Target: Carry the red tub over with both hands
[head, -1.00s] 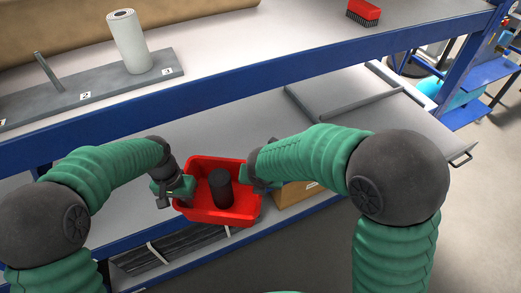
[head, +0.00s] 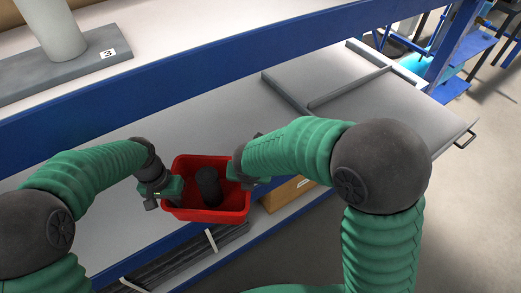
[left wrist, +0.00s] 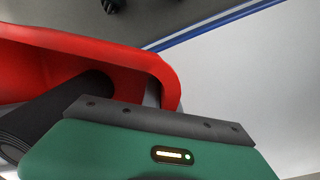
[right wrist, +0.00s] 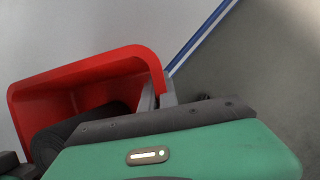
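The red tub (head: 206,214) is an open-topped box in the head view, in front of the lower shelf's edge. A black cylinder (head: 207,185) is inside it, leaning slightly. My left gripper (head: 170,188) is at the tub's left end and my right gripper (head: 245,172) at its right end. In the left wrist view the left gripper (left wrist: 152,93) appears shut on the tub's end wall. In the right wrist view the right gripper's fingers (right wrist: 158,97) sit on either side of the rim. The tub's underside is hidden, so its clearance is unclear.
The blue-edged lower shelf (head: 190,125) is bare behind the tub, with a grey divided panel (head: 360,95) to the right. The upper shelf (head: 190,45) carries a white roll (head: 60,25) on a grey base. A cardboard box (head: 285,195) and dark lengths (head: 200,250) lie below.

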